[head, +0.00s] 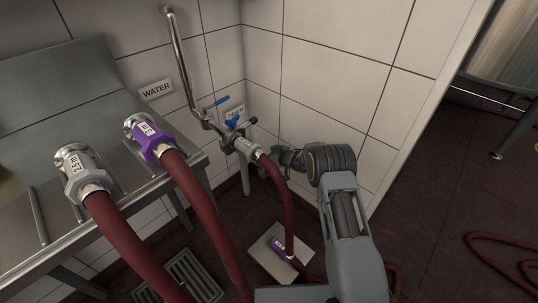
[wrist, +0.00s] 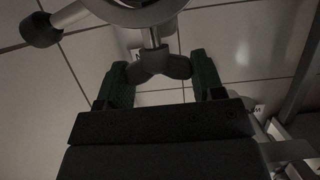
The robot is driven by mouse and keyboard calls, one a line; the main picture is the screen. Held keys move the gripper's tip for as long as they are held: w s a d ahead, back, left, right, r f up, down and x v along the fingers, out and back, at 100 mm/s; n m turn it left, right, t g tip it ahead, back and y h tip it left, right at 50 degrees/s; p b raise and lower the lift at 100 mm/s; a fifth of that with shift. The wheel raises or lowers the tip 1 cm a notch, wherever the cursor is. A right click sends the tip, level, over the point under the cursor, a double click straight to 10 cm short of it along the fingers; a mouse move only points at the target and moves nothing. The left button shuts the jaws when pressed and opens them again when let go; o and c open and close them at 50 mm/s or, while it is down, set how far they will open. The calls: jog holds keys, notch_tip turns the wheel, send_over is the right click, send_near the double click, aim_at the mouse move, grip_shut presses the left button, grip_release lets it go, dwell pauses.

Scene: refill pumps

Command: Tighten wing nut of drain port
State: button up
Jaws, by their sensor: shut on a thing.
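The drain port (head: 242,143) is a metal fitting in the wall corner by the DRAIN sign, with a red hose joined to it. My gripper (head: 284,157) reaches it from the right. In the wrist view, the grey two-lobed wing nut (wrist: 157,65) sits on a thin metal stem under a round metal clamp. The two green finger pads of my gripper (wrist: 160,80) stand on either side of the wing nut and hold its lobes. Part of the clamp is cut off at the top. In the head view my gripper hides the wing nut.
A steel table (head: 25,195) at left carries two hose ends, one with a purple collar (head: 158,149) and one grey (head: 84,181). A floor grate (head: 181,276) lies below.

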jog(key=shift+c, duration=0.8)
jog(key=shift+f+m+t+h+b, duration=0.1)
jog(key=shift+m+t+h+b, duration=0.2)
jog(key=shift+a+f+m+t+h+b, duration=0.1)
jog(key=shift+f+m+t+h+b, duration=0.1)
jog(key=shift+m+t+h+b, duration=0.7)
jog(key=m+t+h+b, duration=0.1)
jog(key=m+h+b, duration=0.2)
jog(key=b, duration=0.2)
jog(key=m+h, duration=0.2)
jog(key=shift+r+t+h, duration=0.3)
jog(key=shift+h, duration=0.1)
jog(key=shift+m+h+p, duration=0.5)
jog(key=shift+m+h, duration=0.3)
jog(key=shift+h, duration=0.3)
jog(key=o, duration=0.9)
